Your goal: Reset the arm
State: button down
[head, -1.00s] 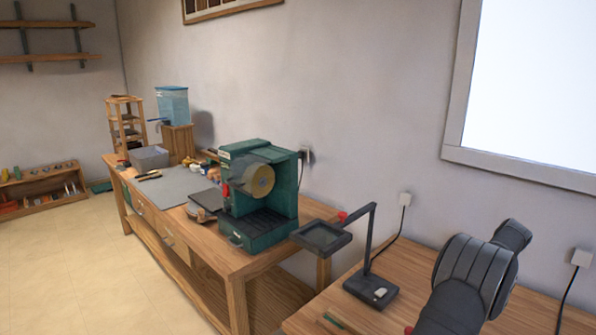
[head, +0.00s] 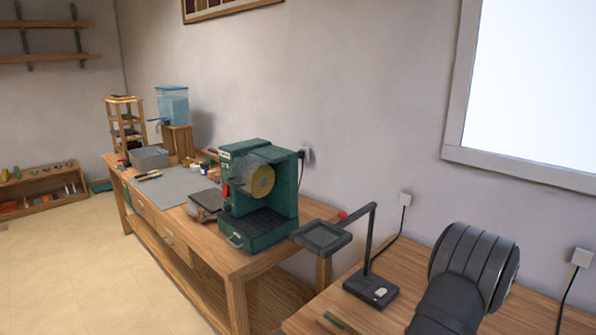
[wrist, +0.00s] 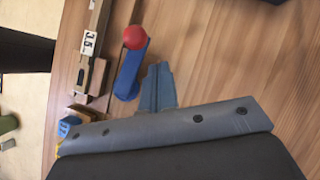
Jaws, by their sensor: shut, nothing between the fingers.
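My gripper (wrist: 159,70) shows in the wrist view, its grey fingers together with nothing between them. Bare wooden table top (wrist: 225,60) lies beyond the fingers. A blue piece (wrist: 128,75) with a red ball (wrist: 136,37) at one end lies just left of the fingers in the picture; I cannot tell the gap in height. In the head view my dark arm rises at the lower right over the near table (head: 400,265), and the gripper itself is not seen there. No piano keys can be made out.
In the head view a magnifier stand (head: 371,289) is left of my arm. A green machine (head: 259,195) stands on the far bench.

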jog(key=d+m+t, duration=0.1)
jog(key=m, duration=0.1)
jog(key=s+d+m+t+h, duration=0.1)
jog(key=m, duration=0.1)
jog(key=shift+d, duration=0.1)
jog(key=m, duration=0.1)
jog(key=s+d+m+t+h, duration=0.1)
jog(key=m, duration=0.1)
jog(key=s+d+m+t+h, duration=0.1)
jog(key=shift+m, duration=0.3)
jog(key=m, duration=0.1)
jog(key=s+m+h, duration=0.1)
jog(key=shift+s+d+m+t, duration=0.1)
jog(key=shift+d+m+t, duration=0.2)
jog(key=shift+m, duration=0.1)
jog(key=shift+s+d+r, duration=0.2)
jog(key=shift+s, duration=0.25)
jog(key=shift+s+d+r, duration=0.15)
jog(key=shift+s, duration=0.3)
